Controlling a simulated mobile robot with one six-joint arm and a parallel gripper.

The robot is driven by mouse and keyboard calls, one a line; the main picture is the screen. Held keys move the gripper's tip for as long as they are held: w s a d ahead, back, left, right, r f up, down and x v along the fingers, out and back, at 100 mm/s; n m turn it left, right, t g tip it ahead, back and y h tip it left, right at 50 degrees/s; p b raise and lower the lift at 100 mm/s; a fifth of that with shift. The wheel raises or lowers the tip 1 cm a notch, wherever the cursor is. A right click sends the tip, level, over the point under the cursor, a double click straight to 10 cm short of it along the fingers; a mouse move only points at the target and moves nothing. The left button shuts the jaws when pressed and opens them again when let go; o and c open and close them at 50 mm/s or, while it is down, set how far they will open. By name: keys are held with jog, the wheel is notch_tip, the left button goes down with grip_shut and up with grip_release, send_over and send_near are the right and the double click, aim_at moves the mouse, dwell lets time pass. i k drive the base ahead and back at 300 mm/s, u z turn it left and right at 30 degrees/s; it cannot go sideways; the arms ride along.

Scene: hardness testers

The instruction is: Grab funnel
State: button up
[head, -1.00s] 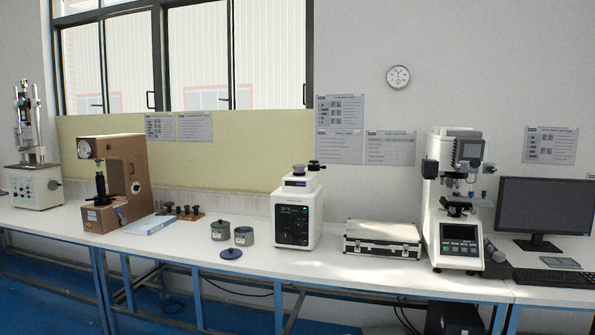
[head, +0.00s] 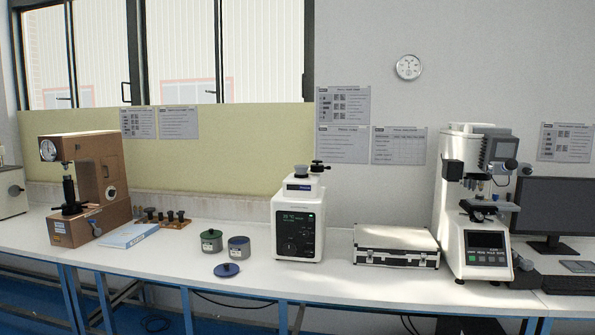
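A small dark grey cup-shaped piece, which looks like the funnel (head: 301,170), sits on top of the white machine (head: 283,229) in the middle of the bench. A black knob or fitting (head: 318,167) stands right beside it on the same machine top. The funnel is small in the head view, so its exact shape is hard to tell. My gripper and arm are not in view.
A green-lidded jar (head: 211,241), a grey jar (head: 239,247) and a blue lid (head: 227,270) are left of the machine. A silver case (head: 396,246) and a white tester (head: 470,200) are right. A brown tester (head: 115,170) stands far left. The bench front (head: 350,284) is clear.

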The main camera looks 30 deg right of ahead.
aim_at(300, 169)
jog(key=u, duration=0.1)
jog(key=i, duration=0.95)
jog(key=u, duration=0.35)
